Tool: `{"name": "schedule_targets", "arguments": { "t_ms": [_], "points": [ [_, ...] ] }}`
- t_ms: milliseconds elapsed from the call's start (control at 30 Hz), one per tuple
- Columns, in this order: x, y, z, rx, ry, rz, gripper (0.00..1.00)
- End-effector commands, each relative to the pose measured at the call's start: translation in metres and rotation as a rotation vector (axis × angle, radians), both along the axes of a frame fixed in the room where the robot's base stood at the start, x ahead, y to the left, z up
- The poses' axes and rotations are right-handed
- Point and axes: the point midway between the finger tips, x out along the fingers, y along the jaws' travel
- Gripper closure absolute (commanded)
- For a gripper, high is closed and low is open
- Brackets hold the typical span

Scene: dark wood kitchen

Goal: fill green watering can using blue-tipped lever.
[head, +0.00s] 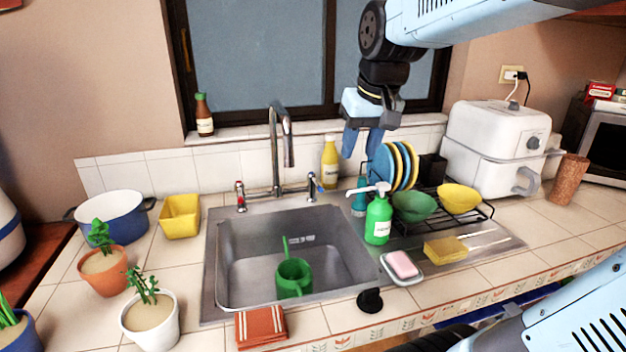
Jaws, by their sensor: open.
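The green watering can (293,279) stands in the sink basin (250,245), toward its front, with its thin spout pointing up. The tall metal faucet (276,145) rises behind the basin, its outlet above the sink and behind the can. The blue-tipped lever (313,187) is on the right of the faucet base; a red-tipped lever (240,195) is on the left. No water stream shows. My gripper (361,142) is open and empty, pointing down in front of the backsplash, above and to the right of the blue-tipped lever and apart from it.
A yellow bottle (330,163), a green soap dispenser (378,216) and a dish rack (445,215) with plates and bowls stand right of the faucet. A soap dish (401,267) and sponge (445,248) lie at the right. Potted plants (150,312) stand front left.

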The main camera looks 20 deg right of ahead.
Motion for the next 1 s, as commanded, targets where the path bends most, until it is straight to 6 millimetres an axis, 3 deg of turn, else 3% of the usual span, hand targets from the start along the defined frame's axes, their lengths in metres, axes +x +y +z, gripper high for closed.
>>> {"name": "schedule_targets", "arguments": {
  "t_ms": [467, 1000],
  "points": [
    [0.116, -0.002, -0.004, 0.004, 0.152, 0.000, 0.60],
    [0.237, 0.002, -0.051, -0.027, 0.306, -0.002, 0.60]
  ]
}}
